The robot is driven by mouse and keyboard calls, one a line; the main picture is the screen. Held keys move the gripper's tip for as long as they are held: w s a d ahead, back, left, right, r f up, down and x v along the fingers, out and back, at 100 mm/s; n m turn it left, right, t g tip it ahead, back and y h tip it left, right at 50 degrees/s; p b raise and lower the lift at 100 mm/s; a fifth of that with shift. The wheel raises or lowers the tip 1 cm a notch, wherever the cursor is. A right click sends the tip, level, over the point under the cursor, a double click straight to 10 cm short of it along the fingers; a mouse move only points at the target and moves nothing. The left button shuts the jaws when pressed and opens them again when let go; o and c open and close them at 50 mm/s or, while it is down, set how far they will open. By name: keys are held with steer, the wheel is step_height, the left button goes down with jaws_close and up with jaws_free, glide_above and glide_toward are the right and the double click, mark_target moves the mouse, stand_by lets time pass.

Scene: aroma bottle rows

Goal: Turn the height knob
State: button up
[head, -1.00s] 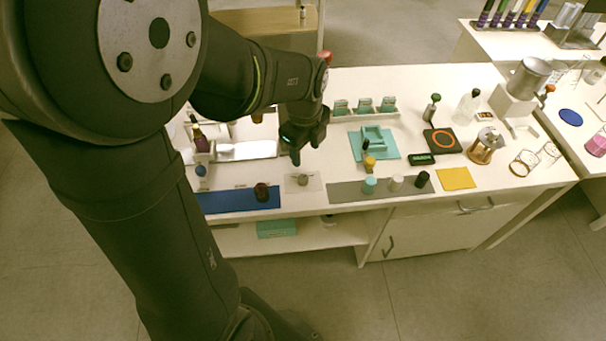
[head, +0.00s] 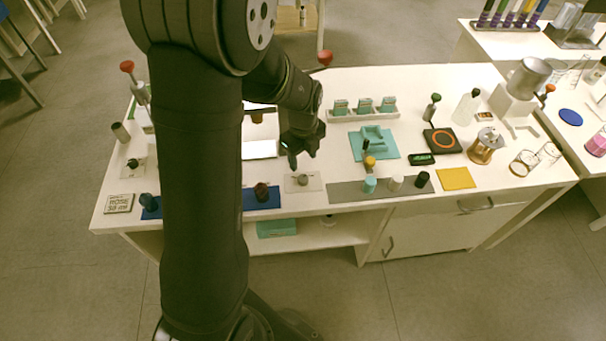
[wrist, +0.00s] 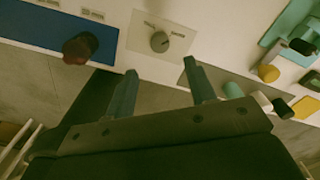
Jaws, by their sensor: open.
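A round grey knob (head: 303,179) sits on a small pale plate (head: 315,184) near the front edge of the table. In the wrist view the knob (wrist: 159,41) shows from above with a pointer line and small marks around it; any lettering is too small to read. My gripper (head: 301,158) is above and just behind the plate in the head view. In the wrist view its two fingers (wrist: 160,72) are spread apart and empty. The knob lies beyond the fingertips, between their lines, with a gap; nothing touches it.
A dark red knob (head: 262,192) stands on a blue strip (head: 265,204) left of the plate. A grey strip (head: 345,192) with teal, white and black caps (head: 422,179) lies to the right. A teal tray (head: 385,153) stands behind.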

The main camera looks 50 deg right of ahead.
mark_target(303, 178)
step_height(303, 178, down, 9)
steer(key=shift+r, duration=0.1)
stand_by(0.4)
steer(key=c, duration=1)
